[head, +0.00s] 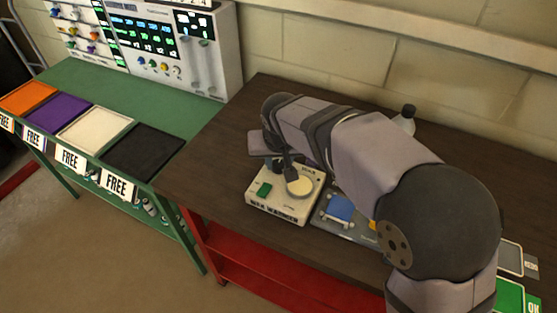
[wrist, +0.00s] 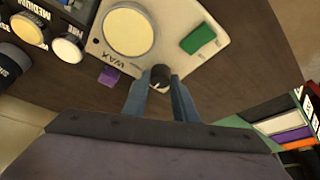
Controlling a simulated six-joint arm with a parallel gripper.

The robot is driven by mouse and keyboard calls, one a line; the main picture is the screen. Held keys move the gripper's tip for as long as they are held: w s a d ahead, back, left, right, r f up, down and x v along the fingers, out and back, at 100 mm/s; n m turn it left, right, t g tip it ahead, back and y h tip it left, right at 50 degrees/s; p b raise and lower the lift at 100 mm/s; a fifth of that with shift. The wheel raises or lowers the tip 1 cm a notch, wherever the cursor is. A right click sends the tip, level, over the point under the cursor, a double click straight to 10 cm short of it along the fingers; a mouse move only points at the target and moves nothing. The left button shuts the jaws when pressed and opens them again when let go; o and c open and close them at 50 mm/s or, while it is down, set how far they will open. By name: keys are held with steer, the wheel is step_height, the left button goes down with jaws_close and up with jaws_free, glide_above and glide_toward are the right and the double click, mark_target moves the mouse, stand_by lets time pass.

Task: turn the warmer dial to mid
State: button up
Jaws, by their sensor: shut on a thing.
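The wax warmer (head: 284,199) is a cream box on the dark bench, with a round pale plate (head: 300,186) and a green block (head: 264,189) on its top. In the wrist view the warmer (wrist: 150,62) shows the word WAX beside its dial (wrist: 161,74), a small dark knob with a pale mark. My gripper (wrist: 160,88) is shut on the dial, one bluish finger on each side. The mark's exact setting is too small to read. In the head view my gripper (head: 284,163) reaches down at the warmer's back, and the dial is hidden there.
A grey tray (head: 345,231) with a blue item (head: 340,208) lies right of the warmer, partly under my arm. A bottle (head: 405,120) stands behind my arm. The bench (head: 215,155) is clear left of the warmer.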

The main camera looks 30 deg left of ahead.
steer(key=o, duration=1)
steer(key=shift+o, duration=0.2)
steer(key=shift+r, duration=0.15)
steer(key=b+v, duration=0.1)
steer(key=v, duration=0.6)
steer(key=shift+d, duration=0.1)
steer(key=d+r+m+g+h+p, duration=0.3)
steer(key=d+p, duration=0.9)
steer(key=d, duration=1.2)
steer(key=s+d+r+m+p, duration=0.2)
steer(key=s+d+p, duration=0.6)
steer(key=s+d, duration=0.4)
steer(key=shift+d+m+g+y, duration=0.4)
steer(key=shift+d+m, duration=0.05)
steer(key=shift+m, duration=0.05)
